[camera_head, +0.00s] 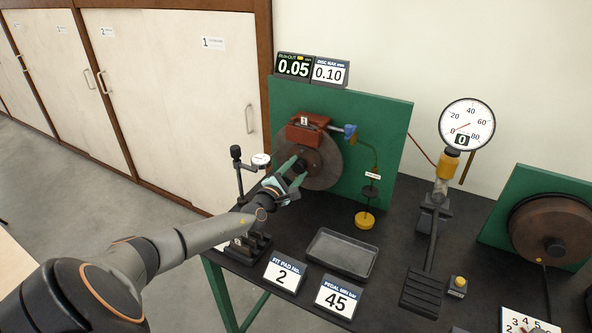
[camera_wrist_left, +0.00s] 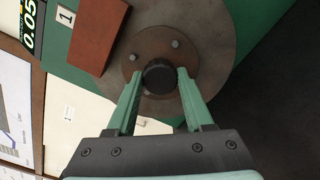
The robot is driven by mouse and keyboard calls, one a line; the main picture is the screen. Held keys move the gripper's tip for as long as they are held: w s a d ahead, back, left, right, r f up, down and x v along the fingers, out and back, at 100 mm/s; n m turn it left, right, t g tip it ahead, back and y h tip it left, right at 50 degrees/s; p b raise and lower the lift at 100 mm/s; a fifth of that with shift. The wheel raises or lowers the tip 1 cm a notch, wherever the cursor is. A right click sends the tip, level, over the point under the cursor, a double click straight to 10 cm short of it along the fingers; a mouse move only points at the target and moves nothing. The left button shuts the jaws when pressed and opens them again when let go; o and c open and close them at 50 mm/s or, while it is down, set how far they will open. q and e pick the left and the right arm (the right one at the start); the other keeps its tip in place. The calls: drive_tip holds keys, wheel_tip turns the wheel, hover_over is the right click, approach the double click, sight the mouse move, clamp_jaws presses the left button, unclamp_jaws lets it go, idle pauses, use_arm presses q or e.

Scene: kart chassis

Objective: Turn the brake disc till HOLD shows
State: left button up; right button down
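The brake disc (camera_head: 324,172) is a grey-brown upright disc on a green panel. In the left wrist view the disc (camera_wrist_left: 212,55) shows a brown bolted hub and a black centre knob (camera_wrist_left: 159,76). My left gripper (camera_head: 297,168) is at the hub. In the wrist view its green fingers (camera_wrist_left: 160,80) lie on both sides of the knob, their tips seeming to touch it. The run-out display (camera_head: 293,66) reads 0.05, with a small yellow mark too small to read. The card beside it (camera_head: 330,72) reads 0.10. My right gripper is not in view.
A red-brown caliper (camera_head: 308,131) covers the disc's top. A dial gauge on a stand (camera_head: 260,160) is close to my left wrist. An empty grey tray (camera_head: 341,254), number cards and a pedal (camera_head: 422,290) are on the dark table. A pressure gauge (camera_head: 467,124) reads 0.

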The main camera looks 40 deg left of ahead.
use_arm(q)
drive_tip(key=o, duration=0.4)
drive_tip(key=shift+o, duration=0.2)
drive_tip(key=shift+s+d, duration=0.1)
drive_tip(key=shift+s, duration=0.3)
drive_tip(key=p+v, duration=0.2)
drive_tip(key=v, duration=0.9)
drive_tip(key=shift+s, duration=0.35)
drive_tip(key=shift+s+f, duration=0.1)
drive_tip(key=shift+f, duration=0.05)
